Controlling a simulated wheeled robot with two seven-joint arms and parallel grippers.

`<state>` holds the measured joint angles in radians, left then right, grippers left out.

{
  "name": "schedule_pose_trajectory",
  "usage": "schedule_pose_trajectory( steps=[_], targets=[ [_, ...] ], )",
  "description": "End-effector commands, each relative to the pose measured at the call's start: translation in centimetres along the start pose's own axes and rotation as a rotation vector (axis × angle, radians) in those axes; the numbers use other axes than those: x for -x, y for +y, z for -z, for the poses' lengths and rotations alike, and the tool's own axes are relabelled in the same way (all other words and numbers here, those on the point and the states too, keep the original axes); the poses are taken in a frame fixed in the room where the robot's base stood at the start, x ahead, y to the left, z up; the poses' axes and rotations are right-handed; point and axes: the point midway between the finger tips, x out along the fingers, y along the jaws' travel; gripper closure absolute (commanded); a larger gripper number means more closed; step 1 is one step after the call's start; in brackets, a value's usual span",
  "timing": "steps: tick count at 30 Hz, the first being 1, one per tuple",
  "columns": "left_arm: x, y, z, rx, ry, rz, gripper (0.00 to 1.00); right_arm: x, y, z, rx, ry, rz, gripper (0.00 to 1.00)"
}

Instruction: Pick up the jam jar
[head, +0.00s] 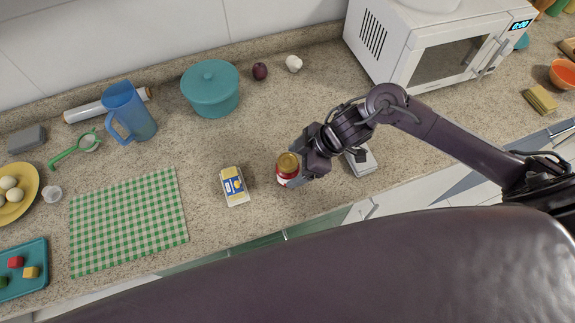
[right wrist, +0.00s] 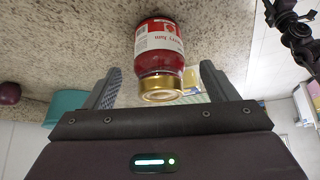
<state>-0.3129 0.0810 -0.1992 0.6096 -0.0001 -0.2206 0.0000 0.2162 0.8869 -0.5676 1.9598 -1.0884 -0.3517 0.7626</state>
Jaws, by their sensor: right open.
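The jam jar (head: 286,176) stands on the counter near its front edge; it has a red body, a pale label and a gold lid. In the right wrist view the jar (right wrist: 160,57) appears with its lid between the two fingers. My right gripper (head: 304,168) is at the jar's right side and partly covers it. Its fingers (right wrist: 160,80) are open, with a visible gap on each side of the jar.
A grey-white item (head: 362,163) lies partly hidden behind my right gripper. A teal pot (head: 210,90), blue pitcher (head: 130,115) and microwave (head: 430,45) stand farther back. A green checked cloth (head: 128,220) lies left.

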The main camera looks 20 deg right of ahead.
Motion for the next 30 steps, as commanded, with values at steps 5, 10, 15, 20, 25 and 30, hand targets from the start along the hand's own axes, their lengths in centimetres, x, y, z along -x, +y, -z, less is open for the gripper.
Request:
schedule_pose_trajectory(
  steps=[5, 10, 15, 20, 25, 30],
  targets=[
    [0.9, -0.1, 0.5, 0.0, 0.006, 0.001, 0.64, -2.6, -0.2, 0.2, -0.003, 0.002, 0.002, 0.21],
    [1.0, -0.3, 2.3, 0.0, 0.032, 0.003, 0.64, -3.5, -0.2, 0.1, 0.0, 0.001, -0.001, 0.21],
    [1.0, -0.3, 2.7, -0.001, 0.038, 0.004, 0.64, -3.5, -0.2, 0.1, 0.001, 0.001, -0.001, 0.21],
    [1.0, -0.3, 2.3, -0.001, 0.032, 0.003, 0.64, -3.5, -0.2, 0.1, 0.0, 0.001, -0.002, 0.42],
    [1.0, -0.2, 1.8, -0.001, 0.025, 0.002, 0.64, -3.5, -0.1, 0.1, 0.0, 0.001, -0.002, 0.64],
    [1.0, -0.1, 1.6, -0.001, 0.022, 0.001, 0.64, -3.4, -0.1, 0.2, 0.001, 0.003, -0.003, 0.78]
  ],
)
